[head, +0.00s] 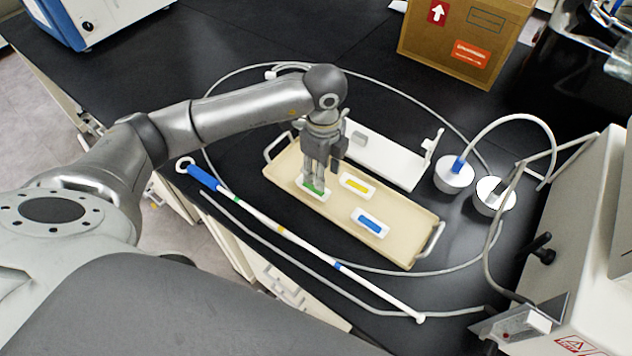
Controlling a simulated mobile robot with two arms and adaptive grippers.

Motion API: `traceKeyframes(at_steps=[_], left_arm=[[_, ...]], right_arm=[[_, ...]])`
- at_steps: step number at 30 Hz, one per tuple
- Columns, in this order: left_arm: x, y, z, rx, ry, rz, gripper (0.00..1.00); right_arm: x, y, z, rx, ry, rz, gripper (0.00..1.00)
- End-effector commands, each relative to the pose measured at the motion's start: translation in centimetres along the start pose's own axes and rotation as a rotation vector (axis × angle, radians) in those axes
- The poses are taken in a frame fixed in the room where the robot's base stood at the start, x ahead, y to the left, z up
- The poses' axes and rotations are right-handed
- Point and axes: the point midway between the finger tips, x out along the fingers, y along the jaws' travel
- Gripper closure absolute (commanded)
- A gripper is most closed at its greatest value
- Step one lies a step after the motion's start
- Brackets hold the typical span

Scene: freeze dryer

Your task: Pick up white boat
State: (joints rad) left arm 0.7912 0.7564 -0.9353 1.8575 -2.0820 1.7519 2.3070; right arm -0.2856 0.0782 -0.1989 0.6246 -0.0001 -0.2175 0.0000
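A beige tray (395,257) with metal handles lies on the black bench. In it lie three small white boats: one with green content (314,193), one with yellow content (357,186) and one with blue content (370,223). My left gripper (314,180) points down over the tray's left part, with its fingertips at the boat with green content. The fingers partly cover that boat. I cannot tell whether they touch or grip it. My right gripper is not in view.
A white rack (385,160) stands behind the tray. A long white rod with a blue handle (203,177) lies in front, and a thin grey hose loops around the tray. Two white round vessels (454,176) and a large machine (590,220) stand at right. A cardboard box (465,40) is at the back.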

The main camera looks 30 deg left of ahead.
Motion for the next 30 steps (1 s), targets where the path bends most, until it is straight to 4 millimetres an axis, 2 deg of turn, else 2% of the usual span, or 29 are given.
traceKeyframes(at_steps=[3,7,11,18,26,27,30], left_arm=[[1.6,0.0,-0.1,0.0,0.001,0.002,0.61],[2.5,0.0,-0.1,0.002,0.002,0.0,0.61],[3.7,0.1,-0.2,0.001,0.002,0.003,0.61],[7.2,0.0,-0.3,0.001,0.002,0.001,0.61],[7.7,0.0,-0.3,0.002,0.003,-0.002,0.61],[7.7,0.0,-0.3,0.002,0.003,-0.002,0.62],[7.7,0.0,-0.3,0.002,0.003,-0.002,0.75]], right_arm=[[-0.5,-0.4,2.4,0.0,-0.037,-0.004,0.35],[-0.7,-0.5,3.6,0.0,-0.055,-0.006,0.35],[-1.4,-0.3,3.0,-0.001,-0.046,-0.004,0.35],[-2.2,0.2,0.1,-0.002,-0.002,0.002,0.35],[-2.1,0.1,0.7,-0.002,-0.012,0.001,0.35],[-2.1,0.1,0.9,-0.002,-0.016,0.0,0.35],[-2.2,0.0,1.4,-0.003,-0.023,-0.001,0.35]])
